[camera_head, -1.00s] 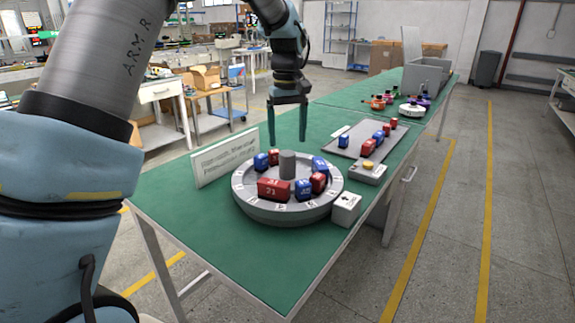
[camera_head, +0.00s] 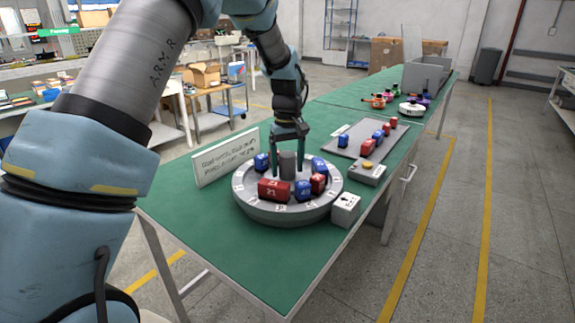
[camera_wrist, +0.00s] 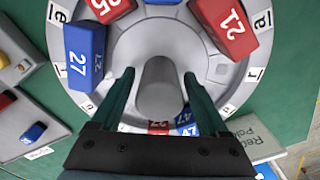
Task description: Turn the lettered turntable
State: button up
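The grey round turntable (camera_head: 287,213) sits on the green table, with a grey post (camera_head: 288,163) at its centre. Red and blue numbered blocks stand around its ring, including a red block (camera_head: 273,190), a blue block (camera_head: 303,191) and a blue block marked 27 (camera_wrist: 84,55). White letter tags, such as "a" (camera_wrist: 263,20), lie along the rim. My gripper (camera_head: 288,179) points down over the middle, one finger on each side of the post. It is open; the wrist view shows the post (camera_wrist: 158,92) between the fingers, not visibly clamped.
A white sign (camera_head: 225,158) stands behind the turntable at left. A small white box (camera_head: 345,210) is close to its right. A yellow-button box (camera_head: 367,174) and a grey tray (camera_head: 350,150) with blocks lie beyond. The table's front left is clear.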

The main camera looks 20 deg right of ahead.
grip_shut()
dwell(0.4)
